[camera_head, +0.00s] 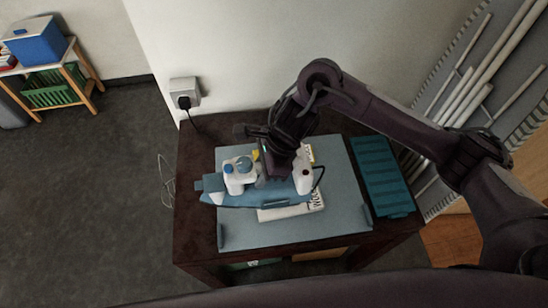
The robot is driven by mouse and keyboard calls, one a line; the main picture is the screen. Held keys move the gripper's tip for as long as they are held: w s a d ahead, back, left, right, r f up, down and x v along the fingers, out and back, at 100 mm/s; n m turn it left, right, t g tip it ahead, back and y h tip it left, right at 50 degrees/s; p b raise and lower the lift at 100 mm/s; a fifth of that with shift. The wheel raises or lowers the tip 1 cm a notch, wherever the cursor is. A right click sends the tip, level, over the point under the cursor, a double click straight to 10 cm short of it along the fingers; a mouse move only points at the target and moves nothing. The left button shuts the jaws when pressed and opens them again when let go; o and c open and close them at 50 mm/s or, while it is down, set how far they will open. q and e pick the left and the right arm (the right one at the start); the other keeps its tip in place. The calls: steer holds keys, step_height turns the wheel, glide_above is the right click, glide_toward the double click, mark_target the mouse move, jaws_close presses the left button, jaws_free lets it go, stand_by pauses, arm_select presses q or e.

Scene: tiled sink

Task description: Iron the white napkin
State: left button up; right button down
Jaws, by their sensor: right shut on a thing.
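The iron (240,194), blue and white, is over the blue-grey ironing mat (245,236) on a small dark table. My right gripper (279,165) is shut on the iron from above, and the gripper hides part of the iron's handle. The white napkin (292,210) lies on the mat, partly under the iron, with dark lettering along its right side. I cannot tell whether the iron's plate touches the napkin. My left gripper is not in view.
A teal ribbed rack (381,176) lies on the table right of the mat. A wall socket (184,94) with a black plug and cord is behind the table. A wooden shelf with a blue box (36,42) stands far left.

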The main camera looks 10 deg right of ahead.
steer(key=shift+a+f+b, duration=0.1)
steer(key=shift+f+b, duration=1.65)
steer(key=shift+f, duration=0.65)
